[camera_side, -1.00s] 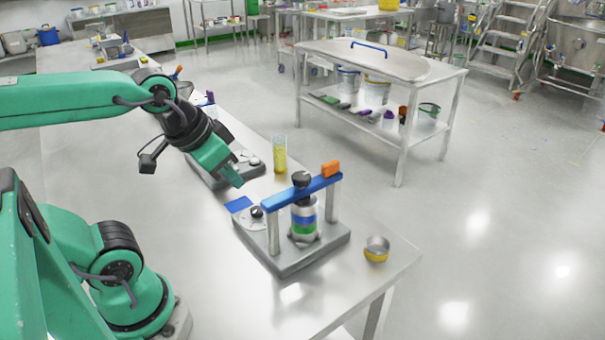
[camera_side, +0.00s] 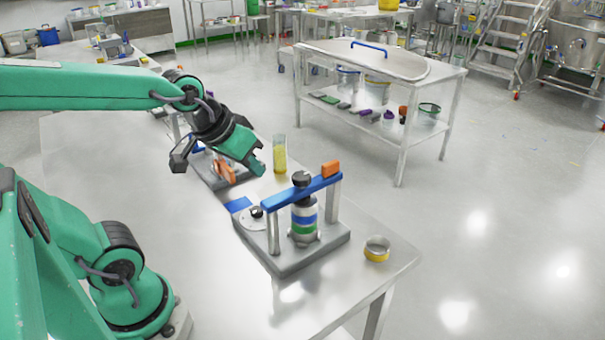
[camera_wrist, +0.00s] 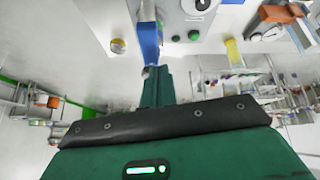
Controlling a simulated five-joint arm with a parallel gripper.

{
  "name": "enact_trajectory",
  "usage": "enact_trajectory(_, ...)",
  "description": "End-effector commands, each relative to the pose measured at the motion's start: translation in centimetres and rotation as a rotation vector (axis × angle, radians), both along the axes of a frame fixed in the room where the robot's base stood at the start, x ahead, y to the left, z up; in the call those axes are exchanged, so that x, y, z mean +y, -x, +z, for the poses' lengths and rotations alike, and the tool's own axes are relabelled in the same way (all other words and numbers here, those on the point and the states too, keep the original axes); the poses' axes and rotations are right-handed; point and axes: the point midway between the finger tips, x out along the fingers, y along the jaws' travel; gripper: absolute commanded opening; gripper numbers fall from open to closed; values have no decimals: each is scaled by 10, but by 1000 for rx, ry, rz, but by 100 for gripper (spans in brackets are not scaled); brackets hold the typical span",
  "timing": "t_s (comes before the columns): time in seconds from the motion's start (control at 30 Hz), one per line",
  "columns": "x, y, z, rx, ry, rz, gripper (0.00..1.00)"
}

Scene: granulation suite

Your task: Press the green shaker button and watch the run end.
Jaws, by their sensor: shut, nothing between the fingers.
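The shaker stands on the near part of the table. It has a grey base (camera_side: 285,262), two posts, a blue crossbar (camera_side: 290,195) with an orange end block (camera_side: 331,168), and a banded sieve stack (camera_side: 304,218) under a black knob. A white dial with a black knob (camera_side: 256,212) lies at its left. In the wrist view my fingers (camera_wrist: 156,88) point toward the blue crossbar (camera_wrist: 149,45).
A clear cylinder with yellow contents (camera_side: 280,158) stands just right of my gripper. A second device with orange parts (camera_side: 225,170) is behind it. A small yellow-banded metal cup (camera_side: 377,250) sits near the table's right corner.

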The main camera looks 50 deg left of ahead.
Motion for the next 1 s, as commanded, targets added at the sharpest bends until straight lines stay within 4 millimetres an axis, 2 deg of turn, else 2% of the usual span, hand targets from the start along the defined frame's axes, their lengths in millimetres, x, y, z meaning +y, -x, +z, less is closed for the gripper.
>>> enact_trajectory(0.5,44,-86,-31,-124,141,327,0)
enact_trajectory(0.8,76,-126,-58,-207,229,507,0)
enact_trajectory(1.0,96,-146,-77,-257,282,608,0)
